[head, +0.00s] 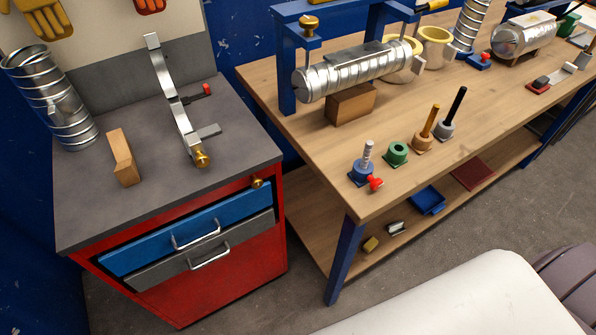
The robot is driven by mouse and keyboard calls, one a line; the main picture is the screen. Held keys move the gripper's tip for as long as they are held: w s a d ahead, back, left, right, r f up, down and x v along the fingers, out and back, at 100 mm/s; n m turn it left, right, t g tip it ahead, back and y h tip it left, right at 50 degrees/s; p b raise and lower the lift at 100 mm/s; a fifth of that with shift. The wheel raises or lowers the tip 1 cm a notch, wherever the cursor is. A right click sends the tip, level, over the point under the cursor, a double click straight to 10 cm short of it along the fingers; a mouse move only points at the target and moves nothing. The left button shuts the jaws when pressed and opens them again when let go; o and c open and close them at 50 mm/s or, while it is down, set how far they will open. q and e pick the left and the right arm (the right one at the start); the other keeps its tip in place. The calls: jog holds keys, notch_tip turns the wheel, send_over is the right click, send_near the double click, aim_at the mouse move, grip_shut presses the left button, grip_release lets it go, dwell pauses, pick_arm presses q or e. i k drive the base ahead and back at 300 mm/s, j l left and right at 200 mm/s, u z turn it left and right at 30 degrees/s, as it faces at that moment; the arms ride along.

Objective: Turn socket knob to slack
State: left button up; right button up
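A blue socket (362,172) stands at the near edge of the wooden workbench, with a grey threaded rod upright in it. A red knob (375,183) sticks out from its front right side. Another small red knob (486,56) shows by the blue foot under the upright spiral duct (470,25) at the back of the bench. I cannot tell from the picture whether either knob is tight or slack. Neither of my grippers is in view.
A spiral duct (360,72) lies under a blue frame. Left, a red cabinet (215,280) carries a strap clamp (178,110), a wooden block (123,157) and another duct (55,100). The bench front is partly clear.

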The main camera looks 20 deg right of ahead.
aim_at(375, 184)
jog(key=l+u, duration=0.95)
jog(key=k+l+u, duration=0.15)
jog(key=l+u, duration=0.3)
jog(key=k+l+u, duration=0.2)
jog(key=l+u, duration=0.3)
